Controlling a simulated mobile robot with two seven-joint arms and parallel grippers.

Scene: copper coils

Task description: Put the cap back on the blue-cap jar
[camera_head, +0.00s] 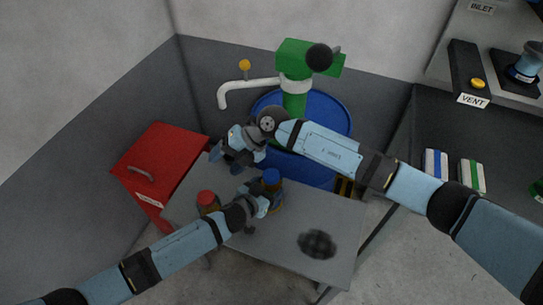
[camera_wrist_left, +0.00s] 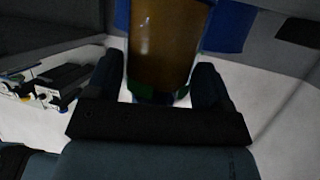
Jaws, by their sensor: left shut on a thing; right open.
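The blue-cap jar has an amber body (camera_head: 276,195) and stands at the table's middle. Its blue cap (camera_head: 271,176) shows at the jar's top; I cannot tell how firmly it sits. My left gripper (camera_head: 263,199) is shut around the jar's body. The left wrist view shows the amber body (camera_wrist_left: 165,45) between the two fingers, with the jar's top out of frame. My right gripper (camera_head: 222,160) is open, above the table's back left, up and left of the jar and apart from it.
A red-cap jar (camera_head: 206,198) stands left of my left gripper. A dark round patch (camera_head: 317,243) lies on the grey table (camera_head: 345,215), whose right part is otherwise clear. A red cabinet (camera_head: 160,160) is at left; a blue drum (camera_head: 335,115) with a green pump (camera_head: 293,100) stands behind.

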